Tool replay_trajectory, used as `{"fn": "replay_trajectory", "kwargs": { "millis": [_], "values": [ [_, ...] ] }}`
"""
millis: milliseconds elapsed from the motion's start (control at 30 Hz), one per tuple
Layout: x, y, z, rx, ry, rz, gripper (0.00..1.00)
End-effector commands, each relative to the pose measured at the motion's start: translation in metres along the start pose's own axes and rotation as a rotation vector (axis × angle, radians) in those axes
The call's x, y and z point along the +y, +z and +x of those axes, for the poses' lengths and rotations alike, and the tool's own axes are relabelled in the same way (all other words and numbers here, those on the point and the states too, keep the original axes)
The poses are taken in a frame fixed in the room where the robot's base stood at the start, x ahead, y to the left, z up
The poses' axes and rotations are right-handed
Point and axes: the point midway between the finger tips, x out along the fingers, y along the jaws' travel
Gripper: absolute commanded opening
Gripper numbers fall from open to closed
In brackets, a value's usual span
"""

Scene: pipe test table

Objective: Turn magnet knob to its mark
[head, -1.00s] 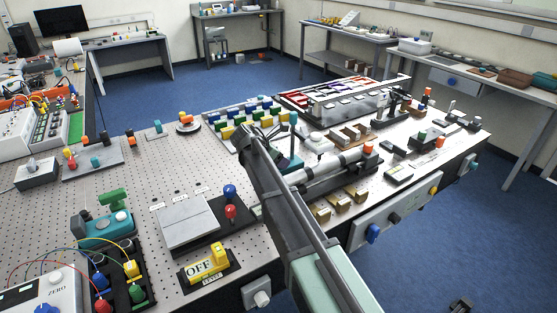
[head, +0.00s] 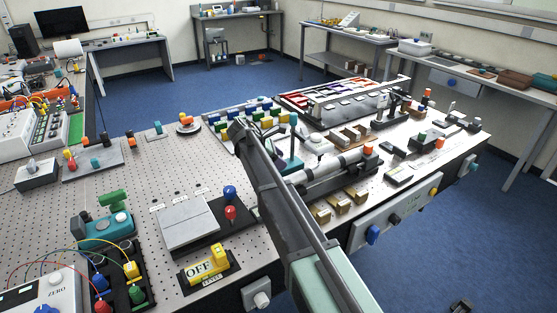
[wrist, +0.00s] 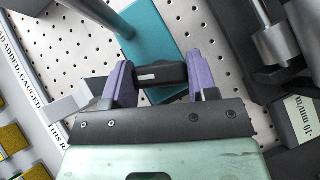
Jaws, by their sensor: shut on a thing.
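The magnet knob (wrist: 161,75) is a dark bar with a small white line on it, seen in the wrist view. My gripper (wrist: 158,73) has its two purple fingers at the ends of the bar and is shut on it. The post also shows in the head view (head: 292,142), right of my arm's end. In the head view my arm hides the knob and gripper. I cannot make out the mark.
A dark fixture with a metal cylinder (wrist: 283,40) stands close on the right in the wrist view, above a "10 mm/m" label. Yellow blocks (wrist: 14,138) and a printed strip lie on the left. Perforated table shows between them.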

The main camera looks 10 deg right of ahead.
Motion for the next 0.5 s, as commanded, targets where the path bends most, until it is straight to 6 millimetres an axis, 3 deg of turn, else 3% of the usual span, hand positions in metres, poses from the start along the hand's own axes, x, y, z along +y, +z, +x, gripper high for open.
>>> {"fn": "replay_trajectory", "kwargs": {
  "millis": [500],
  "values": [
    [0.0028, 0.0002, 0.0003, 0.000, -0.250, 0.249, 0.29]
  ]
}}
